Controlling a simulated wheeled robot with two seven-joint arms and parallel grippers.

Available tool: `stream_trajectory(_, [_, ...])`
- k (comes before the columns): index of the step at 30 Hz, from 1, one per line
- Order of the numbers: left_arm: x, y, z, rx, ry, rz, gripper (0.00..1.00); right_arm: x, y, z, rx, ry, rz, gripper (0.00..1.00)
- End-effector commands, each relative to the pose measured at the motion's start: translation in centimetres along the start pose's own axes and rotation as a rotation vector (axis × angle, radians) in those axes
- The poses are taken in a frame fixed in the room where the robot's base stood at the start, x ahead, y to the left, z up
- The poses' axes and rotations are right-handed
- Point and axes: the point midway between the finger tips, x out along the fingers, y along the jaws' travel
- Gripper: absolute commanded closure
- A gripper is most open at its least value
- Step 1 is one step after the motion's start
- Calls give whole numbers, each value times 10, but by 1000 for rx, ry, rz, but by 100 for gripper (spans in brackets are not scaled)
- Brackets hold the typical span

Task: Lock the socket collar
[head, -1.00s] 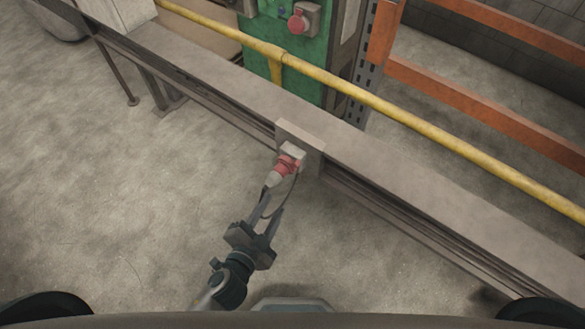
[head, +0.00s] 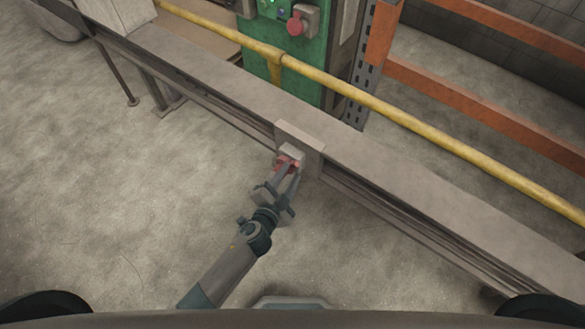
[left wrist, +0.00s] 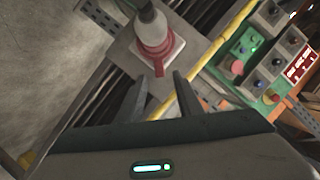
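The red socket collar (head: 291,160) sits at the front of a pale socket box on a plate fixed to the grey beam. In the left wrist view the red collar (left wrist: 154,42) surrounds a grey-white plug (left wrist: 150,20), and a red lug on it points towards my fingers. My left gripper (head: 286,171) is at the collar in the head view, partly covering it. In the left wrist view the fingers of my left gripper (left wrist: 160,77) are apart, with the lug's end near the tips. Contact cannot be told. My right gripper is not in view.
The long grey beam (head: 400,205) crosses the view, with a yellow rail (head: 400,118) behind it. A green panel with a red button (head: 296,25) stands behind the rail. Orange bars (head: 450,90) are at upper right.

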Motion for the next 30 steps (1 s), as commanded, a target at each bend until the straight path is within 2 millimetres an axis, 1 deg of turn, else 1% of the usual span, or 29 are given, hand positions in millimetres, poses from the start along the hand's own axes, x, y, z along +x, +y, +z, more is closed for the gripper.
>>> stream_trajectory(1, [9, 0, -1, -1, 1, 0, 67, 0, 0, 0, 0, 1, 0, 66])
stream_trajectory(3, [17, 0, 0, 0, 0, 0, 67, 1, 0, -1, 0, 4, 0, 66])
stream_trajectory(7, [29, 0, 0, -2, 0, -1, 67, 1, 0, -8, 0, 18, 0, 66])
stream_trajectory(13, [35, 0, 0, -1, 0, 1, 67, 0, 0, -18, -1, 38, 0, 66])
stream_trajectory(20, [35, 0, 0, -1, 0, 0, 67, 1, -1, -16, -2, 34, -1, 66])
stream_trajectory(21, [35, 0, 0, -1, 0, 0, 77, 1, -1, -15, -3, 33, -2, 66])
stream_trajectory(23, [34, 0, 0, -1, 0, 0, 91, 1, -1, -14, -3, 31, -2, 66])
stream_trajectory(24, [34, 0, 0, -1, 0, 0, 100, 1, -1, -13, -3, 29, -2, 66])
stream_trajectory(30, [34, 1, 0, 1, 0, 0, 100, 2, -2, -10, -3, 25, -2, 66])
